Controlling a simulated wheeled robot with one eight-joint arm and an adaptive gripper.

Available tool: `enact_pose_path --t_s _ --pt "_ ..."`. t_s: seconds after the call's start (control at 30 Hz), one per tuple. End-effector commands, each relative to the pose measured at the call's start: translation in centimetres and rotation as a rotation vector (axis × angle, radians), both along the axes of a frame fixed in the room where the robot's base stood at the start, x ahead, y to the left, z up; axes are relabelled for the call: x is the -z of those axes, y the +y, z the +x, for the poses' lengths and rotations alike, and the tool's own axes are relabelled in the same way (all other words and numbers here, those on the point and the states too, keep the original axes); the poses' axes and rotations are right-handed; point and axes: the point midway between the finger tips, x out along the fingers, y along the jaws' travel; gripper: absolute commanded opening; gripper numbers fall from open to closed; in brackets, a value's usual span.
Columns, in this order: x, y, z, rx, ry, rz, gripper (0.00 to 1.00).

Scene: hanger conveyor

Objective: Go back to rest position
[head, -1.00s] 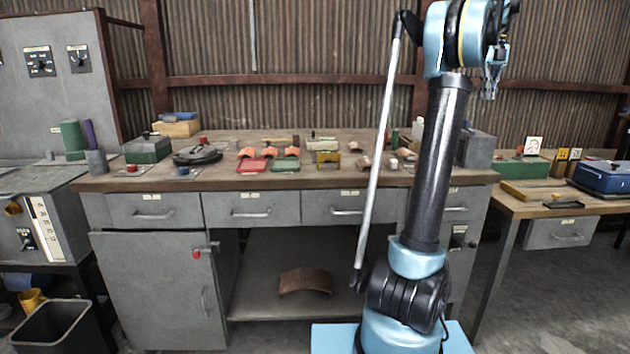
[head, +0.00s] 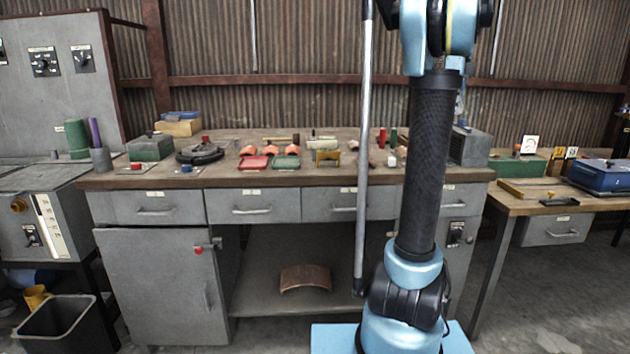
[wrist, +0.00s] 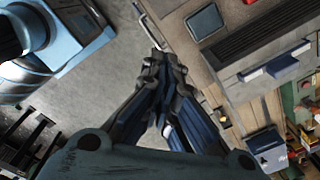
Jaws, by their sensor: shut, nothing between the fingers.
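My gripper (wrist: 164,75) shows in the wrist view with its fingers together and nothing between them. It points down over the grey floor (wrist: 110,70), beside the edge of a bench that fills the right of that view. In the head view my arm stands upright in front of the workbench's right part. The gripper is almost wholly hidden behind the arm there.
The workbench (head: 330,178) holds red and green trays, orange curved pieces and a grey box (head: 470,147). A side table (head: 545,207) with a blue case (head: 605,175) stands at the right. A curved brown plate (head: 306,278) lies on the lower shelf.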

Motion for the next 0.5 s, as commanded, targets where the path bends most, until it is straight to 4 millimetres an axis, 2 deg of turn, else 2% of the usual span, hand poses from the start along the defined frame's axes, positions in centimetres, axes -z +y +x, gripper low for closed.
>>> enact_pose_path --t_s 0.03,0.1,0.27,0.5 --pt "0.9 1.8 -0.9 -0.084 -0.003 -0.003 0.00" --pt "2.0 3.8 -2.1 -0.208 -0.008 -0.009 0.00" --pt "5.2 8.2 -5.0 -0.492 -0.020 -0.025 0.00" --pt "10.8 13.9 -10.0 -0.919 -0.034 -0.056 0.00"
